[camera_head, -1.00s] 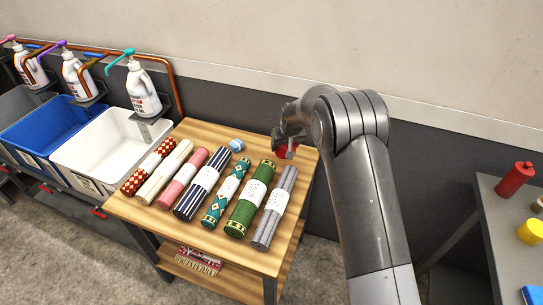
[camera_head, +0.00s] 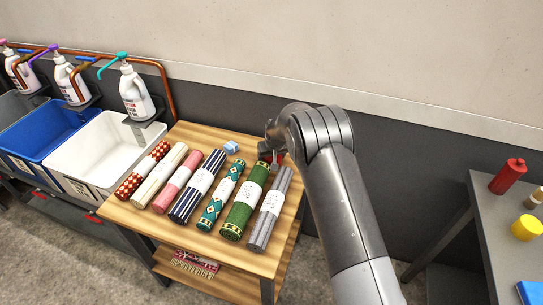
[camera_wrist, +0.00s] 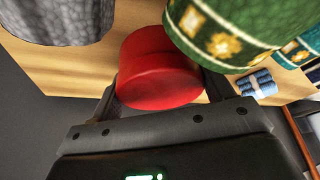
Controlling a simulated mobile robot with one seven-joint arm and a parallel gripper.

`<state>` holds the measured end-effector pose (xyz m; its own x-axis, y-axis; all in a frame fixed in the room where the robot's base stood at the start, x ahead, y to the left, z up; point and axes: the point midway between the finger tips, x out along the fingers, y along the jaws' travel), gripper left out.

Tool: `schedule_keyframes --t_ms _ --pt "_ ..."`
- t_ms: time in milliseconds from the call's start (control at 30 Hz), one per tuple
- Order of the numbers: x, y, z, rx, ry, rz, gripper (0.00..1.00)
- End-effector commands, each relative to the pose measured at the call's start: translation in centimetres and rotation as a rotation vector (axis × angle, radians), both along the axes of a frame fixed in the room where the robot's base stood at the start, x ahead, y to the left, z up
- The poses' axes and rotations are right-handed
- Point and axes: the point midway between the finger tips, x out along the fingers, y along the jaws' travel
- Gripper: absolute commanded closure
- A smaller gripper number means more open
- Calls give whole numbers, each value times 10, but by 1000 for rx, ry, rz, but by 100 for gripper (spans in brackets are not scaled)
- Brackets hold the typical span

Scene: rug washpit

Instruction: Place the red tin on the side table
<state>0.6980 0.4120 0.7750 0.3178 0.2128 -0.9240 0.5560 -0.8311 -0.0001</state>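The red tin (camera_wrist: 155,70) is a short, smooth cylinder. In the wrist view it sits between the two fingers of my gripper (camera_wrist: 165,95), which look closed against its sides. The green patterned roll (camera_wrist: 225,30) hides part of its right side. In the head view my gripper (camera_head: 270,153) is at the back right of the wooden table (camera_head: 200,133), and only a little red shows under it. I cannot tell whether the tin touches the wood. A grey table (camera_head: 490,225) stands at the right; I cannot tell which is the side table.
Several rolled rugs, including a grey one (camera_head: 268,209), lie close beside the tin. A small blue bundle (camera_head: 231,148) lies at the back. The grey table holds a red bottle (camera_head: 508,177), a yellow item (camera_head: 526,228) and a blue item (camera_head: 531,292). A wall runs behind.

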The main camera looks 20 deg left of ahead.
Motion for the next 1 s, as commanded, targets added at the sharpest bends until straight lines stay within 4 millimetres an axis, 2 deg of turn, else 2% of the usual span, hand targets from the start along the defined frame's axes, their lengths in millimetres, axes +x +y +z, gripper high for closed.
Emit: schedule_keyframes --t_ms 33,233,567,767,1000 --pt "0 0 0 0 0 0 22" --pt "0 0 1 0 0 0 6" --pt "0 0 5 1 -1 0 5" --pt "-8 -5 29 1 -2 0 5" --pt "-23 -16 73 1 -2 0 5"
